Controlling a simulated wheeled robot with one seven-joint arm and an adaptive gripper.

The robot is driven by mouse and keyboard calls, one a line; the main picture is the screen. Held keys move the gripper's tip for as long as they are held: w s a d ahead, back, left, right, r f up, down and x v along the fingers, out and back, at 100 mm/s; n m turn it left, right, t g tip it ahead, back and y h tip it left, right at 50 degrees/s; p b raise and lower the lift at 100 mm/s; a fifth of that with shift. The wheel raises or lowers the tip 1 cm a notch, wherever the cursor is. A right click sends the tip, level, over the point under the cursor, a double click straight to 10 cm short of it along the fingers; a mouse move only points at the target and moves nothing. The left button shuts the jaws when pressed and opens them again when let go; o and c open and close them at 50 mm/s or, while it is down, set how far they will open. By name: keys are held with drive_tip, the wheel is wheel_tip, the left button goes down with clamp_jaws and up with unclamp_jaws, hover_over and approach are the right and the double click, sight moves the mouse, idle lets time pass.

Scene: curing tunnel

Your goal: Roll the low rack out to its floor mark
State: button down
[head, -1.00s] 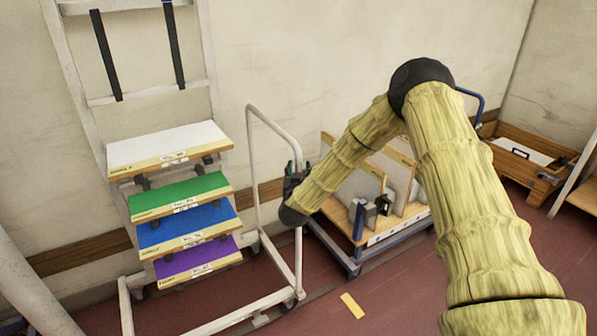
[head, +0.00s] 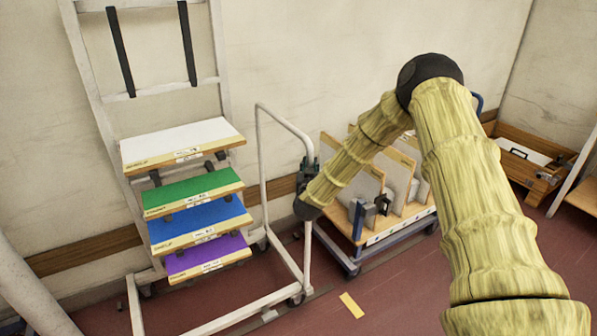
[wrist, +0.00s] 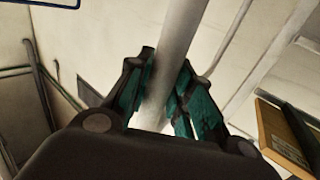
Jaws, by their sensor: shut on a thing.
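The low rack has a pale metal frame (head: 263,180) and a stepped stack of boards: white (head: 180,142), green (head: 192,192), blue (head: 200,225) and purple (head: 207,255). It stands by the wall at left in the head view. My gripper (head: 307,172) is at the right upright of its hoop handle. In the wrist view my gripper (wrist: 160,92) has its teal-lined fingers closed on both sides of the pale post (wrist: 176,50). A yellow floor mark (head: 351,305) lies on the floor, right of the rack's near wheel. My forearm hides part of the scene at right.
A blue-framed cart (head: 388,238) with upright panels stands close right of the rack. A wooden box (head: 535,180) sits in the far right corner. The red floor (head: 390,310) around the yellow mark looks clear.

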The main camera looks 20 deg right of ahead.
drive_tip(key=w+d+b, duration=0.2)
drive_tip(key=d, duration=1.6)
drive_tip(key=shift+w+d, duration=0.15)
drive_tip(key=shift+d, duration=0.15)
drive_tip(key=shift+r, duration=0.15)
drive_tip(key=c, duration=1.6)
unclamp_jaws()
drive_tip(key=shift+d, duration=0.1)
drive_tip(key=o, duration=0.3)
drive_tip(key=shift+d, duration=0.15)
drive_tip(key=shift+o, duration=0.2)
drive_tip(key=shift+a, duration=0.25)
drive_tip(key=v, duration=1.2)
drive_tip(key=shift+d, duration=0.15)
